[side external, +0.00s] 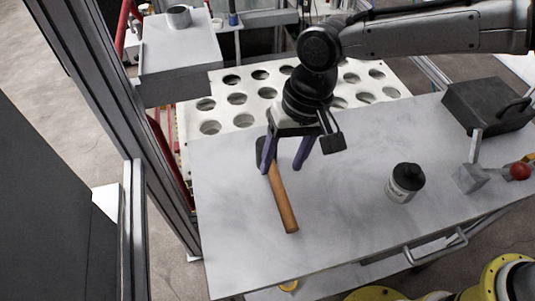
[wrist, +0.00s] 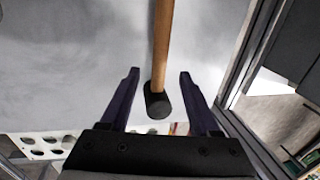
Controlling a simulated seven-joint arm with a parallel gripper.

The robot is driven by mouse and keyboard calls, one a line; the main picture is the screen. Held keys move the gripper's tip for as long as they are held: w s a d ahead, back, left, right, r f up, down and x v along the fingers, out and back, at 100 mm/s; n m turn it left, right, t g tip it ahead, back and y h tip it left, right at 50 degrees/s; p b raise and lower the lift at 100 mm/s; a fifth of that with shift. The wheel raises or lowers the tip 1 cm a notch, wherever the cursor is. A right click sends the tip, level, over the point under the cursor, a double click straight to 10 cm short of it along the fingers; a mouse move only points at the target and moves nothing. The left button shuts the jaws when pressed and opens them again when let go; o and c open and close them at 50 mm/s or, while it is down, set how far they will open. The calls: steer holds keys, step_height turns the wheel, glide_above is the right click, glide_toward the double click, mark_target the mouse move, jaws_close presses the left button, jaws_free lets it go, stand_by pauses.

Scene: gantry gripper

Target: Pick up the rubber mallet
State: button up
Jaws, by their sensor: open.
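The rubber mallet lies on the grey table (side external: 340,225), with a wooden handle (side external: 282,200) and a black head (side external: 262,150). In the side external view its handle points towards the front edge of the table. My gripper (side external: 284,168) is open above the head end, its purple fingers pointing down, and one finger partly hides the head. In the wrist view the black head (wrist: 157,103) shows between the two spread fingers (wrist: 158,75), with the handle (wrist: 162,45) running away to the top. I cannot tell the exact height of the fingertips above the table.
A small black-topped can (side external: 405,183) stands to the right on the table. A dark box (side external: 488,105) and a red-knobbed lever (side external: 520,171) are at the far right. A white panel with round holes (side external: 222,125) lies behind. A metal post (side external: 150,190) rises at left.

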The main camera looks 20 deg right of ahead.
mark_target(277, 180)
steer(key=shift+s+a+f, duration=0.1)
steer(key=shift+a+f, duration=0.05)
steer(key=shift+f, duration=0.7)
steer(key=shift+s+a+f, duration=0.1)
steer(key=shift+a+f, duration=0.05)
steer(key=shift+f, duration=0.75)
steer(key=shift+s+a+f, duration=0.1)
steer(key=shift+a+f, duration=0.05)
steer(key=shift+f, duration=0.7)
jaws_close()
steer(key=shift+w+r, duration=0.1)
steer(key=shift+r, duration=0.05)
